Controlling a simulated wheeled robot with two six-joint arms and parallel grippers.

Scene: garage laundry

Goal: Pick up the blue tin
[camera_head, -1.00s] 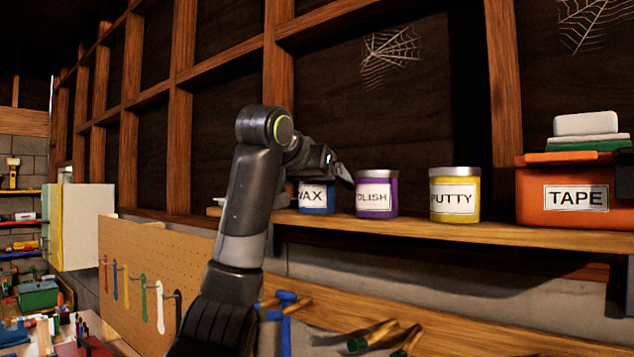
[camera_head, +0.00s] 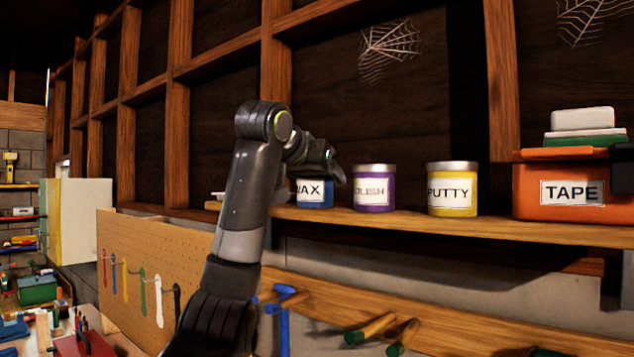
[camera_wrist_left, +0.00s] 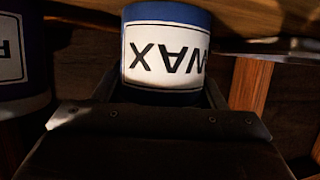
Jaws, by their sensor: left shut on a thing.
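The blue tin (camera_head: 314,197), labelled WAX, stands upright at the left end of the wooden shelf, its top hidden behind my left gripper (camera_head: 328,172). In the left wrist view the blue tin (camera_wrist_left: 165,48) appears upside down, its label facing the camera, between the two fingers. My right gripper does not show.
A purple POLISH tin (camera_head: 374,190) stands close to the right of the blue tin. A yellow PUTTY tin (camera_head: 452,190) and an orange TAPE box (camera_head: 565,190) stand further right along the shelf (camera_head: 420,221). A pegboard with hanging tools (camera_head: 150,265) is below left.

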